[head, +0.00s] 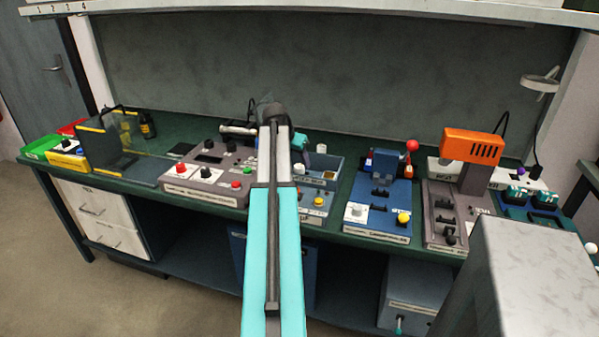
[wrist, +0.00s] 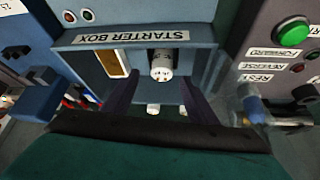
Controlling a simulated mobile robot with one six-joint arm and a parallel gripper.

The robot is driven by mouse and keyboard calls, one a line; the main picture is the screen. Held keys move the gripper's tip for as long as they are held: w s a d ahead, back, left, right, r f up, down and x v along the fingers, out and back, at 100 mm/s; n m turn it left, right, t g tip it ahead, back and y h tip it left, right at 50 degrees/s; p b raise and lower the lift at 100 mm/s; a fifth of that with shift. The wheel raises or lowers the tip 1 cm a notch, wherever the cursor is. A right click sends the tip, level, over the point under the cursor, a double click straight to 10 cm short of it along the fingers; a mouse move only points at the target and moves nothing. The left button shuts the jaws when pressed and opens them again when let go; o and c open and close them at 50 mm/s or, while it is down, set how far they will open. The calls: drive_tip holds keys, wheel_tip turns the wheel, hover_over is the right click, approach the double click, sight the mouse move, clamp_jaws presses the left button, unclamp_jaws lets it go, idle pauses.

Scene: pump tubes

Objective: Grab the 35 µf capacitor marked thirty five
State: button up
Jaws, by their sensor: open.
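A white cylinder (wrist: 161,66), which looks like a capacitor, stands at the front wall of the grey-blue starter box in the wrist view. Two more white cylinders, one on the left (wrist: 153,108) and one on the right (wrist: 182,110), show partly below it. I cannot read a thirty five marking on any of them. My gripper (wrist: 160,84) is open, its dark fingers on either side of the upper cylinder, with nothing clearly held.
A grey control panel (head: 208,172) with knobs and buttons stands left of the box. A blue unit (head: 380,205) with a red ball stands to its right. An orange-topped machine (head: 472,146) is farther right. The green bench top (head: 185,127) has free room behind the panel.

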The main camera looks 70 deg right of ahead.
sight(299, 166)
drive_tip(key=shift+d+f, duration=0.15)
drive_tip(key=shift+f, duration=0.1)
drive_tip(key=shift+p+x, duration=0.5)
drive_tip(key=shift+x, duration=2)
drive_tip(key=shift+w, duration=0.1)
drive_tip(key=c, duration=1.2)
drive_tip(key=shift+r, duration=0.1)
drive_tip(key=shift+r+b, duration=0.6)
drive_tip(key=shift+r, duration=4.35)
